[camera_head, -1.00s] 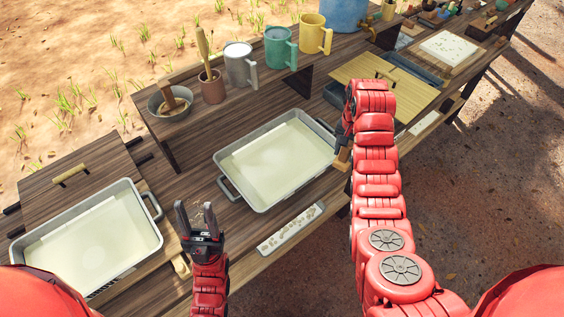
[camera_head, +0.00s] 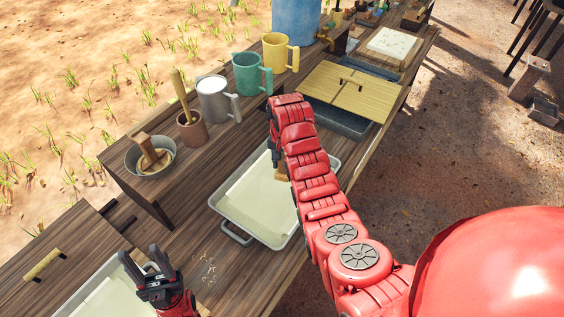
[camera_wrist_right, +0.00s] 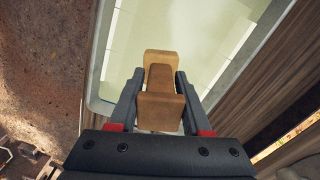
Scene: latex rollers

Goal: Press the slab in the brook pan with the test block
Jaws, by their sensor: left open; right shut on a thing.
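A grey pan with a pale slab (camera_head: 256,197) lies in the middle of the table; no label shows whether it is the brook pan. My right gripper (camera_wrist_right: 156,80) is shut on the wooden test block (camera_wrist_right: 159,82) over this pan. The block also shows beside my right arm in the head view (camera_head: 281,174). Whether the block touches the slab I cannot tell. My right arm covers part of the pan. My left gripper (camera_head: 140,254) is open and empty by a second pan with a pale slab (camera_head: 98,295) at lower left.
A raised shelf holds a bowl (camera_head: 136,163), a brown cup (camera_head: 191,131), and grey, teal and yellow mugs (camera_head: 213,98). A yellow lid board (camera_head: 352,92) covers another tray beyond the middle pan.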

